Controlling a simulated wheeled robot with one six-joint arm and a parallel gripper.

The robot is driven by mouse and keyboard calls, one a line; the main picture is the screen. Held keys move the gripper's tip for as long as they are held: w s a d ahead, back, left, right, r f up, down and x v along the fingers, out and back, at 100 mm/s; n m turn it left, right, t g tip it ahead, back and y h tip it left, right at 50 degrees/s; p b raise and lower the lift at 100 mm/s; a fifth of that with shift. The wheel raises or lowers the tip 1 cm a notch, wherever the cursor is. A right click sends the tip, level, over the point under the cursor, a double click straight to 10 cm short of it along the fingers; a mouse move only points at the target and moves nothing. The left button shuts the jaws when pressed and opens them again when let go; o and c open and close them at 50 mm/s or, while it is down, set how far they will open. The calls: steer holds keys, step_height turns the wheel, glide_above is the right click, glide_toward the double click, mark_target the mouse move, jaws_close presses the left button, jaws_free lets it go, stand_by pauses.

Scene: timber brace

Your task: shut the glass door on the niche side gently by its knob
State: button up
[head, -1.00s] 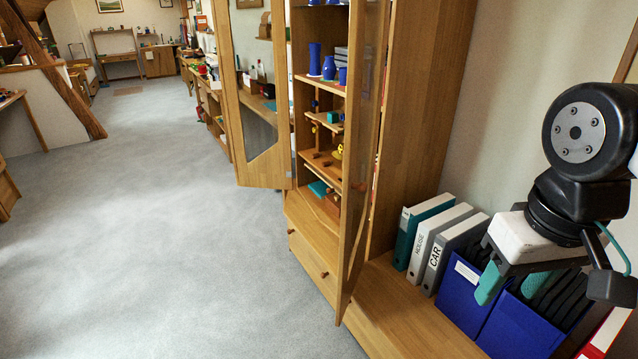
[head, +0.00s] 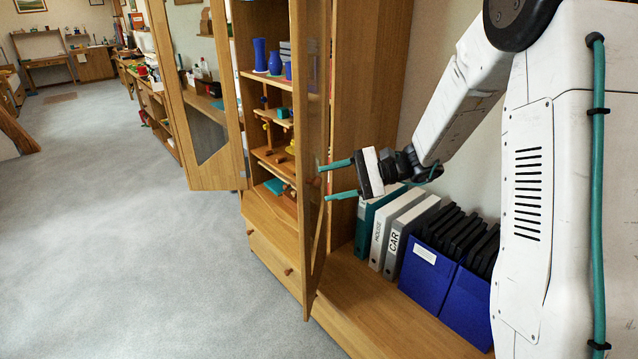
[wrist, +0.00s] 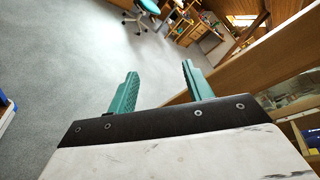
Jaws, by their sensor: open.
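The glass door on the niche side (head: 316,90) stands open, seen nearly edge-on in the head view, its frame jutting out from the cabinet. Its small brown knob (head: 314,182) shows faintly near my fingertips. My gripper (head: 324,181) is open, its two teal fingers spread one above the other and pointing left at the door, close to the knob. I cannot tell whether they touch the door. In the wrist view the gripper (wrist: 160,78) has nothing between its fingers, and a wooden frame runs past on the right. The knob cannot be made out there.
The cabinet's other glass door (head: 200,100) also stands open. Blue vases (head: 275,62) and small items stand on the shelves. Below my gripper, the niche holds binders (head: 385,235) and blue file boxes (head: 440,280). The grey floor (head: 130,250) to the left is clear.

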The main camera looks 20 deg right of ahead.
mark_target(318, 182)
steer(key=w+d+f+m+t, duration=0.5)
steer(key=w+d+f, duration=0.1)
steer(key=w+f, duration=0.15)
steer(key=x, duration=0.7)
steer(key=shift+w+r, duration=0.25)
steer(key=shift+r, duration=0.15)
jaws_close()
steer(key=shift+a, duration=0.1)
